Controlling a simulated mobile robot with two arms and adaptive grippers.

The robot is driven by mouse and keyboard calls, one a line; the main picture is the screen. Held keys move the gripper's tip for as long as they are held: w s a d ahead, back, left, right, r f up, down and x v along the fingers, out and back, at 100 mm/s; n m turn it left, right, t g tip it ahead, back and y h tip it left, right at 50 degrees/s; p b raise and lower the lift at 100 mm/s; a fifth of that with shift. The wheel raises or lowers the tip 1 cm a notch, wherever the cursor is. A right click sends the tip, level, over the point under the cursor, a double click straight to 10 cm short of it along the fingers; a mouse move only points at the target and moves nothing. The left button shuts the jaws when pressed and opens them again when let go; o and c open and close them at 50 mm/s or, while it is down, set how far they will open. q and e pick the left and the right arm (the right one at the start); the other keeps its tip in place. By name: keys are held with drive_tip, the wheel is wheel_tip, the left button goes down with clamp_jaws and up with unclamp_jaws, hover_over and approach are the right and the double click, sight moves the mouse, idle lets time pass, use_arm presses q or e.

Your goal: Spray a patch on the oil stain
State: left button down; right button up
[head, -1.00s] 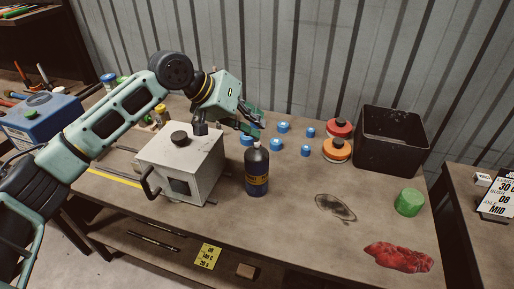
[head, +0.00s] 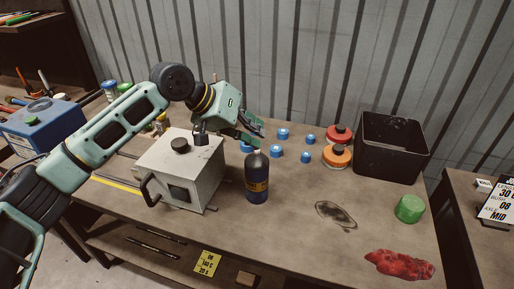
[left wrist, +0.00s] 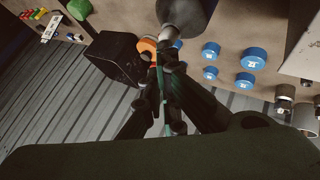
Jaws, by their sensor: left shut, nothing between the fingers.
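The oil stain (head: 336,215) is a dark, ring-like smear on the bench top, right of the middle. A dark bottle with a grey cap and an orange-marked label (head: 257,182) stands upright on the bench to the left of the stain. Its top end also shows at the upper edge of the left wrist view (left wrist: 185,14). My left gripper (head: 256,136) is shut and empty, just above and behind the bottle's cap in the head view. The wrist view shows its fingers (left wrist: 161,55) together, close to the cap. My right gripper is not in view.
A grey box machine with a handle (head: 182,172) stands left of the bottle. Several blue caps (head: 283,134), a red-and-orange pair of containers (head: 337,155) and a black bin (head: 391,147) are behind. A green cylinder (head: 409,209) and red cloth (head: 400,264) lie right.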

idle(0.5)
use_arm(q)
drive_tip(key=shift+f+p, duration=0.3)
drive_tip(key=shift+f, duration=0.15)
drive_tip(key=shift+r+p, duration=0.35)
drive_tip(key=shift+p, duration=0.55)
drive_tip(key=shift+r, duration=0.1)
wheel_tip(320, 180, up, 6)
drive_tip(key=p, duration=0.7)
